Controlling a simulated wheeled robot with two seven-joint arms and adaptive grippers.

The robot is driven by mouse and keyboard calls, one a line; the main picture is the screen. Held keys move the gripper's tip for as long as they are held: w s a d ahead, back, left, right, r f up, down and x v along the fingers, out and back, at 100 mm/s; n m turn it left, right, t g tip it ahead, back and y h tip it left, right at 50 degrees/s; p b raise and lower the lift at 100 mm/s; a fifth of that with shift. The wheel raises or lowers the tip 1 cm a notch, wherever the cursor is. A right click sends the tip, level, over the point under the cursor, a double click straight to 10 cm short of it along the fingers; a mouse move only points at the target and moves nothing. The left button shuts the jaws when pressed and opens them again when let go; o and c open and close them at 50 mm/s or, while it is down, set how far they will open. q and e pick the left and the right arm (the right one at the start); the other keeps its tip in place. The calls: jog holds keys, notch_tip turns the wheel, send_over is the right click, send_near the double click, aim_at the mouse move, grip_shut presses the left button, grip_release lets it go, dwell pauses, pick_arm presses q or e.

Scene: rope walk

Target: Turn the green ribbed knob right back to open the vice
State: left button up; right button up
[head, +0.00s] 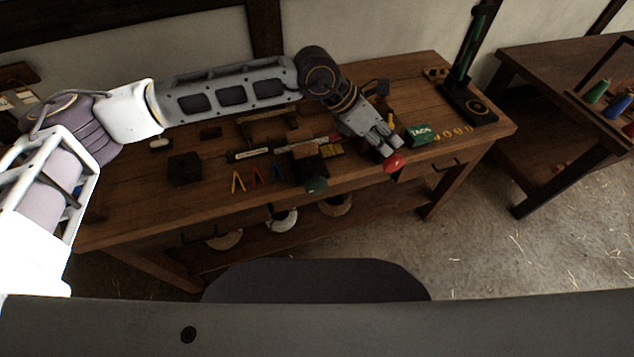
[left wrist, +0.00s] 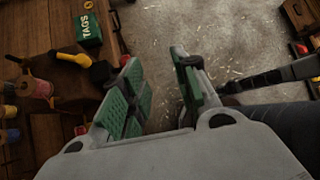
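The green ribbed knob (head: 316,184) shows in the head view at the front edge of the workbench, below a dark block that looks like the vice (head: 309,164). Its ribs are too small to make out, and I cannot tell how wide the jaws stand. My left gripper (head: 387,148) is over the bench's front edge, to the right of the knob and apart from it. In the left wrist view the left gripper (left wrist: 160,88) is open, with floor showing between its green-padded fingers. I cannot make out the knob there. My right gripper is not in view.
A red rounded thing (head: 393,162) is right at the left fingertips. A green TAGS box (head: 419,134) lies right of them. Yellow, red and blue tools (head: 257,178) lie left of the vice, near a dark block (head: 184,168).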

pick_arm(q)
jog(key=w+a+f+y, duration=0.1)
jog(key=a+f+y, duration=0.3)
jog(key=a, duration=0.2)
jog(key=y, duration=0.5)
send_over(316, 179)
notch_tip(316, 179, down, 2)
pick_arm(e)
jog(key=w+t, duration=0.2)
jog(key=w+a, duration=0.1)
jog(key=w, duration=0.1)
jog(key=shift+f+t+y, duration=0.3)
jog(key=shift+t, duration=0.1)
pick_arm(q)
jog(key=shift+f, duration=0.1)
jog(key=shift+f+p, duration=1.35)
jog(key=shift+f, duration=5.5)
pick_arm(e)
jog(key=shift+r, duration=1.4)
pick_arm(q)
jog(key=shift+c, duration=0.2)
grip_shut()
